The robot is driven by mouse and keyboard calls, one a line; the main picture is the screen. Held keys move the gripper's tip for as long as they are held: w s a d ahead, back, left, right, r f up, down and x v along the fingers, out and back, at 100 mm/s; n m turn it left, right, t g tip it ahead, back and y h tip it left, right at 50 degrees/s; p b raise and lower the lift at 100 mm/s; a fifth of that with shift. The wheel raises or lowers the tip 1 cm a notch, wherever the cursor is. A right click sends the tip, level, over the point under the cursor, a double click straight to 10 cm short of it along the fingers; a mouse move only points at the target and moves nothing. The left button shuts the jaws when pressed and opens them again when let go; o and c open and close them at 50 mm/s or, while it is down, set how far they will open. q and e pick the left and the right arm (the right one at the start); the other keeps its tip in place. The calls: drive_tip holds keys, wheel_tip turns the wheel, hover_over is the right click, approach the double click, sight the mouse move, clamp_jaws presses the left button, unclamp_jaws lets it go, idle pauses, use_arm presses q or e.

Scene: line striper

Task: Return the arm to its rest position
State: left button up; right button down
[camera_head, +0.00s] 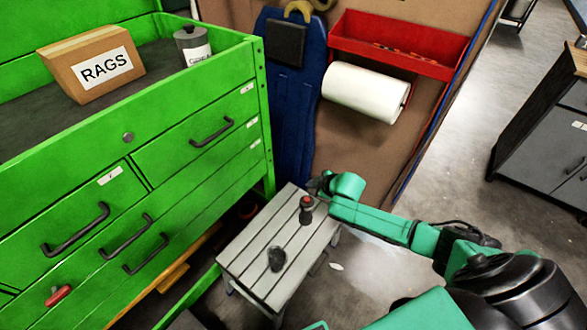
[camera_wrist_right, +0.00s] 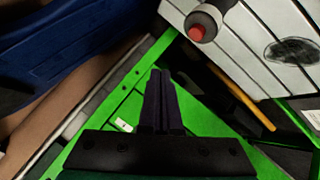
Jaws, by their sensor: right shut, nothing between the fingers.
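My right arm (camera_head: 410,232) is green and black and reaches in from the lower right. Its gripper (camera_head: 317,185) is above the far edge of a grey slatted stool (camera_head: 255,262), close to a small dark object with a red top (camera_head: 306,203). In the right wrist view the two dark fingers (camera_wrist_right: 160,74) are together with nothing between them. The red-topped object also shows there (camera_wrist_right: 199,30), on the stool (camera_wrist_right: 245,50) and apart from the fingers. My left gripper is not seen.
A green drawer cabinet (camera_head: 190,165) stands left, bearing a RAGS box (camera_head: 88,88) and a grey can (camera_head: 192,42).

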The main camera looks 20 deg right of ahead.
drive_tip(key=shift+f, duration=0.1)
drive_tip(key=s+d+f+m+g+h+p, duration=0.1)
drive_tip(key=s+d+f+m+g+p, duration=0.2)
drive_tip(key=s+f, duration=0.7)
drive_tip(key=s+a+f+m+g, duration=0.1)
drive_tip(key=s+f, duration=0.3)
drive_tip(key=s, duration=0.7)
drive_tip(key=s+a+f+m+g+p, duration=0.1)
drive_tip(key=s+f, duration=0.4)
drive_tip(key=s, duration=0.7)
drive_tip(key=s+a+f+m+g+h+p, duration=0.1)
drive_tip(key=s+a+f+m+g, duration=0.2)
drive_tip(key=s, duration=0.8)
wheel_tip(320, 180, down, 2)
drive_tip(key=shift+s+f+m, duration=0.1)
drive_tip(key=shift+s+m, duration=0.05)
drive_tip(key=shift+m, duration=0.35)
